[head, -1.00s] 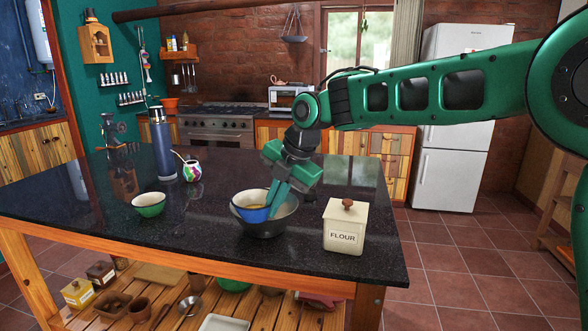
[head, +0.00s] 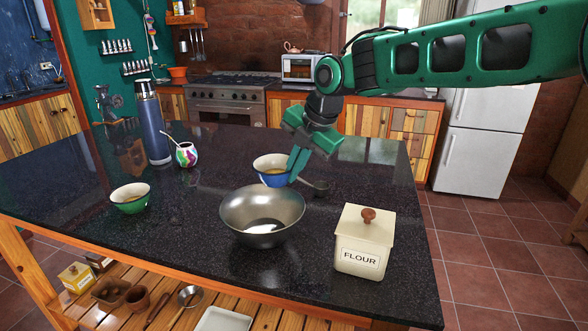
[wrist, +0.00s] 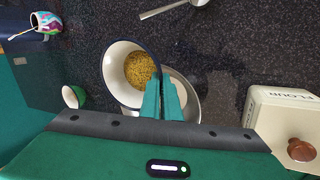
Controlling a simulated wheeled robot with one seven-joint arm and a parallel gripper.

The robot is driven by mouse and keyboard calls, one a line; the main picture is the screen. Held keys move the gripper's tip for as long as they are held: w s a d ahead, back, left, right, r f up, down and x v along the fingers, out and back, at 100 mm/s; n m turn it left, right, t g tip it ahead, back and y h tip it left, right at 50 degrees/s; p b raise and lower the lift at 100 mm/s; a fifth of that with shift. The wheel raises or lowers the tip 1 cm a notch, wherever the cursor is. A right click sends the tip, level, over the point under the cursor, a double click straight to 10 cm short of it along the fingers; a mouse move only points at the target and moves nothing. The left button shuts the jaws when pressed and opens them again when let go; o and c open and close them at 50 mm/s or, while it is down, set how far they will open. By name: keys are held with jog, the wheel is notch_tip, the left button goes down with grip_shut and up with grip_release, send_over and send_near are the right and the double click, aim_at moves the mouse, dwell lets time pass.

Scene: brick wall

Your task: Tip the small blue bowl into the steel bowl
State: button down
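The small blue bowl (head: 271,172), white inside with a dark rim, is just behind the steel bowl in the head view. The wrist view shows yellow grains in the blue bowl (wrist: 115,75). My gripper (head: 298,164) has its fingers (wrist: 162,98) close together at the blue bowl's right rim, shut on it. The blue bowl looks close to upright; I cannot tell its exact height. The steel bowl (head: 240,214) stands on the dark counter, its inside shiny with no grains visible. In the wrist view the steel bowl (wrist: 192,92) is partly hidden by the blue bowl and fingers.
A cream flour canister (head: 362,240) stands right of the steel bowl. A green bowl (head: 131,198), a patterned cup (head: 187,155) and a blue flask (head: 152,125) stand at left. Counter between the green and steel bowls is clear.

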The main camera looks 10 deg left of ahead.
jog(key=t, duration=0.1)
jog(key=s+t, duration=0.1)
jog(key=t, duration=0.1)
jog(key=s+f+n+t, duration=0.1)
jog(key=shift+s+a, duration=0.15)
jog(key=shift+a, duration=0.15)
jog(key=t, duration=0.2)
jog(key=s+n+t, duration=0.1)
jog(key=t, duration=0.1)
jog(key=s+t, duration=0.1)
jog(key=shift+s+a+f+n+t, duration=0.1)
jog(key=shift+s+f+n+t, duration=0.05)
jog(key=shift+f+n+t, duration=0.2)
jog(key=t, duration=0.1)
jog(key=n+t, duration=0.1)
jog(key=s+t, duration=0.1)
jog(key=t, duration=0.1)
jog(key=shift+r+y, duration=0.4)
jog(key=shift+s+n+t+y, duration=0.25)
jog(key=shift+n+t, duration=0.15)
jog(key=shift+t, duration=0.3)
jog(key=shift+s+n+t+y, duration=0.25)
jog(key=shift+n+t, duration=0.1)
jog(key=shift+t, duration=0.3)
jog(key=shift+s+a+r, duration=0.1)
jog(key=shift+r, duration=0.05)
jog(key=shift+n+t+y, duration=0.3)
jog(key=shift+t, duration=0.1)
